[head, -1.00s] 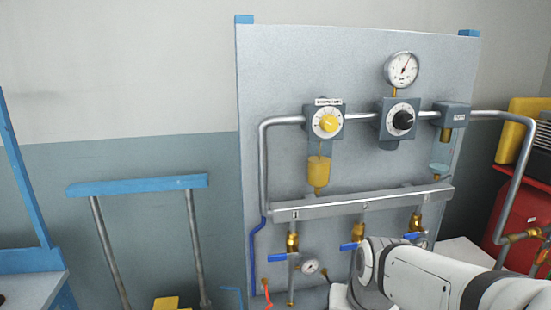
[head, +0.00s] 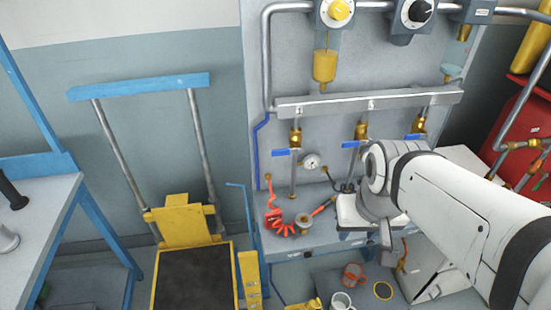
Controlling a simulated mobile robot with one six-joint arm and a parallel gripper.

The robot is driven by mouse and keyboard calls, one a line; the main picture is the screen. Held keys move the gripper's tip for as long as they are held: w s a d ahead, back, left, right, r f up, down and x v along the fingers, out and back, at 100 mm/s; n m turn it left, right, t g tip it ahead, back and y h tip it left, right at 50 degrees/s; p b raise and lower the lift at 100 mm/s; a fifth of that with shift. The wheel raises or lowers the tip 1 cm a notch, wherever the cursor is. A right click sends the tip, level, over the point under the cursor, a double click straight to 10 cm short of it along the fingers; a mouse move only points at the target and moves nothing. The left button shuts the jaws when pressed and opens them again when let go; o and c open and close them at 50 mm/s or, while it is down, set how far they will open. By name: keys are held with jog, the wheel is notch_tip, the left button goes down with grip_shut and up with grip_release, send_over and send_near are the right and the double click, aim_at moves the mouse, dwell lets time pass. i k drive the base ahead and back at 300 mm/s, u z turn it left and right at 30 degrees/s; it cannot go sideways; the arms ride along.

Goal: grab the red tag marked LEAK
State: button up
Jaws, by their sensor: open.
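I cannot make out a red tag marked LEAK in the head view. A small reddish thing (head: 353,275) lies low on a dark surface below the bench, too small to identify; no lettering is readable on it. My gripper (head: 388,255) hangs at the end of my white arm, pointing down in front of the bench's front edge, to the right of the reddish thing. It is small and partly merged with the background; it appears open, with nothing seen in it.
A red coiled hose (head: 280,222) lies on the bench under the pipe panel (head: 225,25). A white mug (head: 341,300) stands at the bottom edge. A yellow cart (head: 190,225) with a blue handle stands left. A blue-legged table (head: 45,205) is at far left.

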aim_at(270, 218)
jog(key=z, duration=0.1)
jog(key=k, duration=1.05)
jog(key=u, duration=0.4)
jog(key=i, duration=1)
jog(key=u, duration=0.05)
